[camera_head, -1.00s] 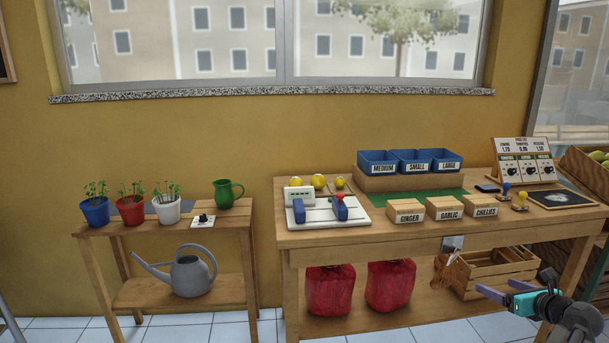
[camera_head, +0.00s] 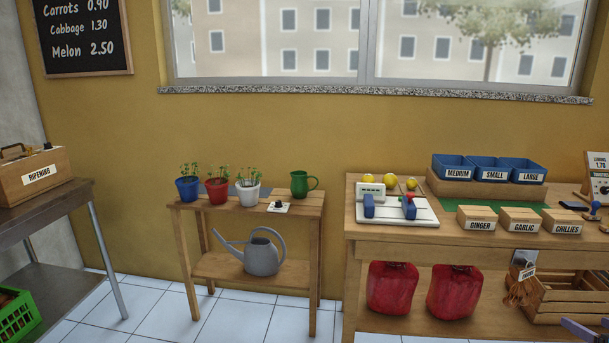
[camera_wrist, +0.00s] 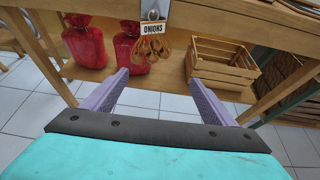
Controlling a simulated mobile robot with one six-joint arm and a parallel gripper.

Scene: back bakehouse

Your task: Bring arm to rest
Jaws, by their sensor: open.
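My gripper (camera_wrist: 160,88) shows in the wrist view with its two purple fingers spread apart and nothing between them. It points toward the underside and lower shelf of the wooden work table (camera_head: 450,238). In the head view only a purple finger tip (camera_head: 584,331) shows at the bottom right edge; the rest of my arm is out of that view. A bunch of onions with an "ONIONS" tag (camera_wrist: 152,28) hangs from the table front, beyond the fingers. The fingers look apart from everything.
Two red sacks (camera_head: 392,288) and a wooden crate (camera_head: 565,300) sit on the lower shelf. A grey bench (camera_head: 45,218) stands left. The tiled floor between is clear.

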